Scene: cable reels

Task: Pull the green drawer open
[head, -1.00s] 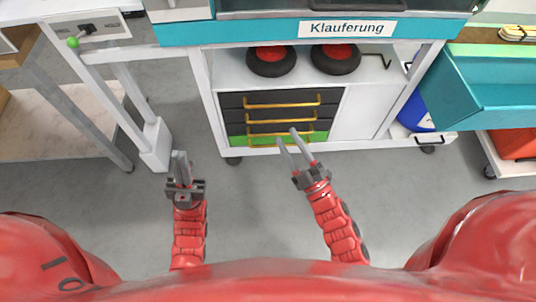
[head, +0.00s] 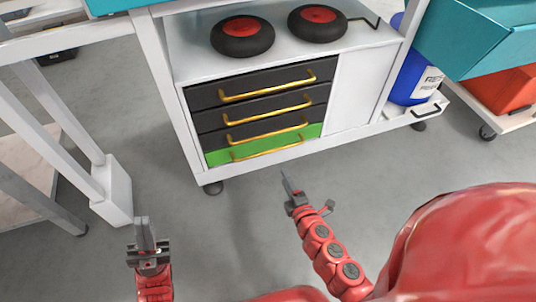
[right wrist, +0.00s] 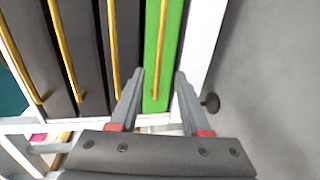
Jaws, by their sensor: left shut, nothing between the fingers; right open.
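The green drawer (head: 264,146) is the lowest in a stack of dark drawers and looks shut. Its yellow bar handle (head: 268,151) runs along its front; it also shows in the right wrist view (right wrist: 162,45), where the stack appears turned sideways. My right gripper (head: 287,181) is open and empty, in front of and below the drawer in the head view. In the right wrist view its fingertips (right wrist: 160,74) lie either side of the handle's line, but I cannot tell the remaining distance. My left gripper (head: 144,232) is shut and empty, lower left, away from the drawers.
Dark drawers (head: 262,104) with yellow handles sit above the green one. Two black-and-red wheels (head: 243,36) lie on the shelf above. A white table leg (head: 112,190) stands left. A blue container (head: 414,75) is at right. The floor before the cabinet is clear.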

